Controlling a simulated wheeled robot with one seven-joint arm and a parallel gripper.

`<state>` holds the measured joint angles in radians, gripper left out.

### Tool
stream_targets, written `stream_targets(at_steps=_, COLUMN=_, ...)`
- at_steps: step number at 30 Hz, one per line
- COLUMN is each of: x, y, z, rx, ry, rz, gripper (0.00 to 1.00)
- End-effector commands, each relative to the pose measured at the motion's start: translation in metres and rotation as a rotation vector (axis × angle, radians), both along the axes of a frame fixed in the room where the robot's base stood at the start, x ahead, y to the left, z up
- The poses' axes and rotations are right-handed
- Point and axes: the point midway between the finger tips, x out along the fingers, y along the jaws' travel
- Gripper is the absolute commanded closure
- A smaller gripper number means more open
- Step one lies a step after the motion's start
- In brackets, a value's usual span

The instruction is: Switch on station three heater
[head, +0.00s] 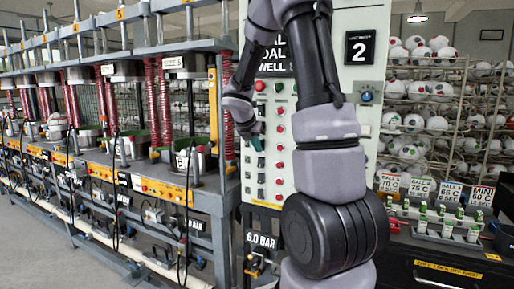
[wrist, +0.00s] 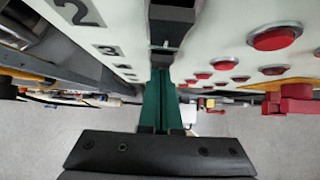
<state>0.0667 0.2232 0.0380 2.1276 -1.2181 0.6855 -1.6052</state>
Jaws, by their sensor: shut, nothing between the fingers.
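The white control panel (head: 310,95) stands in the middle of the head view, with a column of red buttons (head: 280,147) and small dark switches (head: 261,178) down its left part. My gripper (head: 258,144) is at the left part of this panel, with its green fingers shut and empty. In the wrist view the shut green fingers (wrist: 162,90) point at the panel face (wrist: 220,40), between blurred number labels (wrist: 105,50) on the left and red buttons (wrist: 274,39) on the right. A black block (wrist: 172,14) is at the fingertips; I cannot tell whether they touch. I cannot read which switch is station three's.
A press row (head: 190,160) with red springs stands at the left. A ball rack (head: 430,90) is behind at the right, above a dark cabinet (head: 440,255) with small bottles and price-like cards. My arm covers part of the panel. A red knob (wrist: 290,98) juts out at the right.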

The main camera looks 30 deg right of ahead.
Motion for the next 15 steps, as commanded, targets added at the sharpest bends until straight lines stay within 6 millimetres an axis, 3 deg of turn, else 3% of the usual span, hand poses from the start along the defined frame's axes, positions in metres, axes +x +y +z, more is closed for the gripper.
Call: stream_targets(at_steps=15, x=0.001, y=0.0, z=0.018, rx=-0.002, ry=-0.003, rz=0.0, gripper=1.0)
